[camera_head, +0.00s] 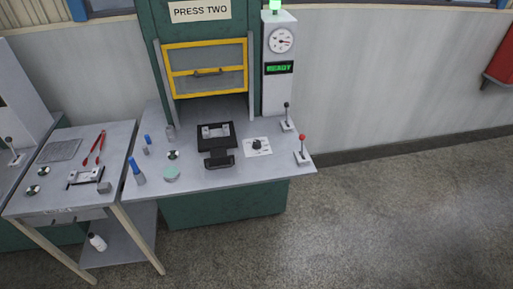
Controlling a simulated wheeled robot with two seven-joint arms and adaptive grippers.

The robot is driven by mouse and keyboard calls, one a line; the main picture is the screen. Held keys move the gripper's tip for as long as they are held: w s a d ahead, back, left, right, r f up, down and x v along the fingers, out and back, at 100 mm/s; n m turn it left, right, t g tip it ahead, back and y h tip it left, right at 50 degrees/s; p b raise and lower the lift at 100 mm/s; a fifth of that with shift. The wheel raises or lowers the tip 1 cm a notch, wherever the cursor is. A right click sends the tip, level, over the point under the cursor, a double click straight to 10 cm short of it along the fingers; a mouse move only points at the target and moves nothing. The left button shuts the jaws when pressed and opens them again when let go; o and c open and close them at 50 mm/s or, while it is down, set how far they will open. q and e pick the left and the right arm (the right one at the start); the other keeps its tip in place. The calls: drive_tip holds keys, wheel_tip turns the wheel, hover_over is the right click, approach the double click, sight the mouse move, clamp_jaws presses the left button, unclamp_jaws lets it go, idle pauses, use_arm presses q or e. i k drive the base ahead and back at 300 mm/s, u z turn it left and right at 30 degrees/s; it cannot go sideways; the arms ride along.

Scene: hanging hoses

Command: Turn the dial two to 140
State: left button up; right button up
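The press marked PRESS TWO (201,11) stands at the back centre, with a grey work table in front. A black round knob (257,144), which looks like dial two, sits on a small white plate (259,152) on the table, right of the black fixture. The plate's markings are too small to read, so I cannot tell the dial's setting. A round gauge (281,40) with a needle is on the white column at right. Below it a green display (279,68) reads READY. Neither gripper is in view.
A black fixture (217,158) holding a metal part is left of the knob. A black-topped lever (287,117) and a red-topped lever (303,149) stand to the right. A side table (60,205) with red tongs (95,148) is at left. Open floor (390,220) lies at right.

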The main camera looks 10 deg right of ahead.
sight(256, 144)
drive_tip(key=z, duration=0.3)
drive_tip(key=i, duration=1.25)
drive_tip(key=u, duration=0.7)
